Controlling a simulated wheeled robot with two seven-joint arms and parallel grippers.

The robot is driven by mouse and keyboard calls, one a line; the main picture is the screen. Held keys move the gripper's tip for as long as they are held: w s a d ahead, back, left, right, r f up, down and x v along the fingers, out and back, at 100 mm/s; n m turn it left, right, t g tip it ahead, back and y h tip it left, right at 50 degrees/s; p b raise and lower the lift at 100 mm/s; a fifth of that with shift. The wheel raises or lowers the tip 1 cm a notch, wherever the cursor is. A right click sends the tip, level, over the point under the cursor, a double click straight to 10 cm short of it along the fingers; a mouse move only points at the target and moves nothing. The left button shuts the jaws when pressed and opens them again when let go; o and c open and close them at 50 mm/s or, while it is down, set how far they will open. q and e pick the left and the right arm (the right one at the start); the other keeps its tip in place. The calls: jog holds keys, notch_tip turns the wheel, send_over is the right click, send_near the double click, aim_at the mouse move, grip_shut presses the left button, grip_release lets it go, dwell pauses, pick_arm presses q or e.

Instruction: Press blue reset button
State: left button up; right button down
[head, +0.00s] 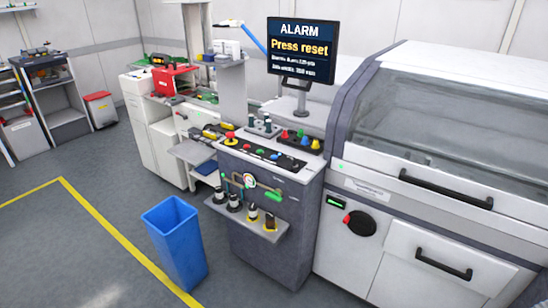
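A grey control cabinet (278,208) stands in the middle of the head view. Its sloped dark panel (286,161) carries a row of small buttons, with a red and yellow emergency stop (229,136) at the left end. One small button (274,156) on this row looks blue, though it is too small to be sure. A black box behind the panel carries larger coloured knobs, one of them blue (304,140). The screen (302,50) above reads "ALARM" and "Press reset". Neither of my grippers shows.
A blue bin (176,240) stands on the floor left of the cabinet. A shelf (238,218) with several small parts juts from the cabinet front. A large white machine (430,190) adjoins at right. The floor at front left is clear, with a yellow line (110,230).

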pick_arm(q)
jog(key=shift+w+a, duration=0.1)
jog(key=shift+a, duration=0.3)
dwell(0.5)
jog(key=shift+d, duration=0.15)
